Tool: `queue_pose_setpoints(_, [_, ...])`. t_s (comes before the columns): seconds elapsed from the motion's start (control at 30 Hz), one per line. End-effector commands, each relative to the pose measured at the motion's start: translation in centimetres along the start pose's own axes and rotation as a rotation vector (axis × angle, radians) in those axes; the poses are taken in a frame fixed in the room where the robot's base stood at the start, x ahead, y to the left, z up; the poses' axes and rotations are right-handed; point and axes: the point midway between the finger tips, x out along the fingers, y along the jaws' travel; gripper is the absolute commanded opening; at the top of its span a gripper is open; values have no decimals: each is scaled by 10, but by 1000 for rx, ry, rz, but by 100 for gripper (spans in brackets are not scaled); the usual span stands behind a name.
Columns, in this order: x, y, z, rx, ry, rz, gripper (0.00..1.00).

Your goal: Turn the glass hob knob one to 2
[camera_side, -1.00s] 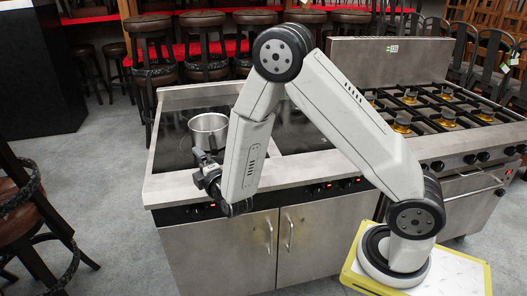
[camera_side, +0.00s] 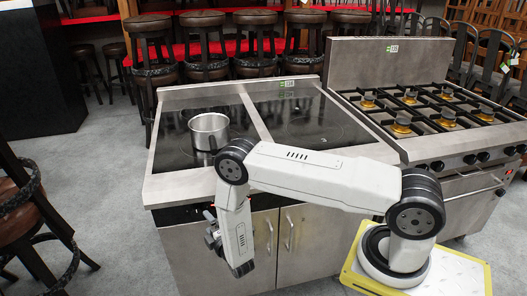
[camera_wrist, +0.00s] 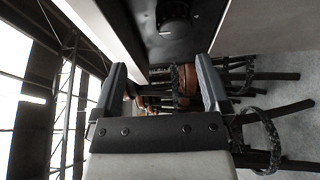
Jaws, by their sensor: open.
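The glass hob (camera_side: 290,120) is set in a steel cabinet, with a steel pot (camera_side: 209,131) on its left part. My gripper (camera_side: 211,229) is low in front of the cabinet's left side, by the black control strip (camera_side: 178,214). In the wrist view my gripper (camera_wrist: 160,64) is open, with nothing between its two fingers. A dark round knob (camera_wrist: 173,14) shows at the top of that view on a black panel, beyond the fingertips and apart from them. Its full face and setting cannot be read. My arm hides much of the control strip in the side view.
Steel cabinet doors (camera_side: 293,241) with handles are below the strip. A gas range (camera_side: 440,120) with several burners stands at the right. Bar stools (camera_side: 205,45) line the back, and a brown chair (camera_side: 25,205) is at the left. Grey floor lies open left of the cabinet.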

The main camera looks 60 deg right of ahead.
Motion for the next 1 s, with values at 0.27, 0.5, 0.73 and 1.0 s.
queue_pose_setpoints(0.27, [0, -19, 0, 0, 0, 0, 97])
queue_pose_setpoints(0.5, [4, -18, 0, 1, -1, 0, 97])
queue_pose_setpoints(0.73, [21, -18, 0, 2, -2, 1, 97])
queue_pose_setpoints(1.0, [53, -18, 0, 1, -1, 1, 97])
